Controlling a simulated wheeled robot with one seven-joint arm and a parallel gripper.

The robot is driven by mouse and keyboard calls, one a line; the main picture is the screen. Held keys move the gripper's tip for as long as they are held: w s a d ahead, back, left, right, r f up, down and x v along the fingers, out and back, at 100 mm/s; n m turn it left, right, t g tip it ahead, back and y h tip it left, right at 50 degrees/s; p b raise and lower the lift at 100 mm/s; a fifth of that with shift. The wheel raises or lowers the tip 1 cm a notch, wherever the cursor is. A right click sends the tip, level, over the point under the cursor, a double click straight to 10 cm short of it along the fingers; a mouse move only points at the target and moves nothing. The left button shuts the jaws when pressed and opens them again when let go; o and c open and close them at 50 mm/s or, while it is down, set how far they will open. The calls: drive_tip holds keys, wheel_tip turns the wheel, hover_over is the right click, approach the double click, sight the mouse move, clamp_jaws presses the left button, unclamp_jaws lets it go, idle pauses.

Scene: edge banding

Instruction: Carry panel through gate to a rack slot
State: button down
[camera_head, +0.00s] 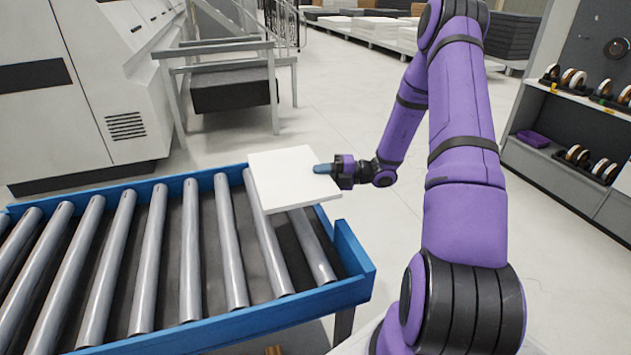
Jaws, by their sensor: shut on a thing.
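A white, flat, roughly square panel (290,175) is at the right end of the roller conveyor (190,338). It lies about level over the last rollers; I cannot tell whether it touches them or is just above. My gripper (328,169) is shut on the panel's right edge, with its blue-grey fingertips over that edge. My purple arm reaches in from the right. I cannot make out a gate or a clearly marked rack slot in this view.
A large white machine (60,100) stands behind the conveyor on the left. A grey metal frame (225,62) stands behind the panel. Shelves (590,95) with rolls are at the right. Open floor (350,85) lies beyond the gripper. Stacked boards (375,28) are at the back.

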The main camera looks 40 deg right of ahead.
drive_tip(key=s+d+r, duration=0.5)
drive_tip(key=d+r, duration=0.3)
drive_tip(key=shift+s+d+r, duration=0.25)
drive_tip(key=shift+s+d, duration=0.05)
idle(0.5)
wheel_tip(320, 180, up, 6)
drive_tip(key=g+h, duration=0.3)
drive_tip(key=h, duration=0.1)
drive_tip(key=g+h, duration=0.3)
drive_tip(key=h, duration=0.2)
drive_tip(key=g+h, duration=0.3)
drive_tip(key=h, duration=0.1)
drive_tip(key=shift+h, duration=0.4)
idle(0.5)
